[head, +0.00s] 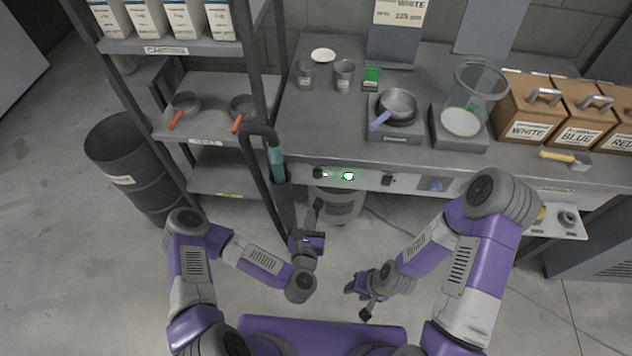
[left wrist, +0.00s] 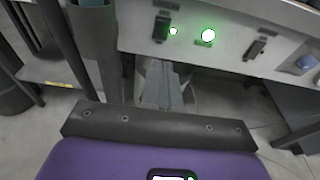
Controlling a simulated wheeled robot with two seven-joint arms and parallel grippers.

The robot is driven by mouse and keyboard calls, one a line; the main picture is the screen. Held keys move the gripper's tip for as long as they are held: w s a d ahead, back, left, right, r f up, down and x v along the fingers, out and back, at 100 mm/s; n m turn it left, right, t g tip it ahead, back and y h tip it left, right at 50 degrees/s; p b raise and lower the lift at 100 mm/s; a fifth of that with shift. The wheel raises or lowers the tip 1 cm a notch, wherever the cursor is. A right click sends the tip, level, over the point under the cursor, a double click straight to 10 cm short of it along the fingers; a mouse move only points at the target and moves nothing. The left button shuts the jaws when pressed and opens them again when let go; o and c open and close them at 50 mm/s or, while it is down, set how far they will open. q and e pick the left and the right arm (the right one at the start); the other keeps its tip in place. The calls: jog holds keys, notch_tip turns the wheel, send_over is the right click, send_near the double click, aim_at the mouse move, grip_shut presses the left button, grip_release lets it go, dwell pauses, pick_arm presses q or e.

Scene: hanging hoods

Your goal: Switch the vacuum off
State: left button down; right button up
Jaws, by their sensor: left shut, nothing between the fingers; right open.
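The bench's front panel (head: 410,183) carries a dark left switch (head: 318,172) with a small green light beside it, a larger lit green lamp (head: 349,176), and a dark right switch (head: 388,179). The left switch (left wrist: 162,27), green lamp (left wrist: 208,36) and right switch (left wrist: 256,47) also show in the left wrist view. A grey canister (head: 345,207), perhaps the vacuum, stands under the bench. My left gripper (head: 317,204) is shut and empty, just below the panel near the left switch; I see no clear contact. My right gripper (head: 358,299) is open and empty, low before the bench.
A shelf rack (head: 215,105) and a dark barrel (head: 140,170) are further left. Pans, cups and labelled boxes (head: 530,110) occupy the bench top.

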pick_arm(q)
jog(key=b, duration=0.4)
send_near(317, 174)
jog(key=w, duration=0.3)
jog(key=w+f, duration=0.1)
jog(key=w, duration=0.2)
jog(key=shift+w+d+f, duration=0.1)
jog(key=shift+d, duration=0.1)
pick_arm(e)
notch_tip(317, 174, down, 4)
jog(key=shift+r, duration=0.25)
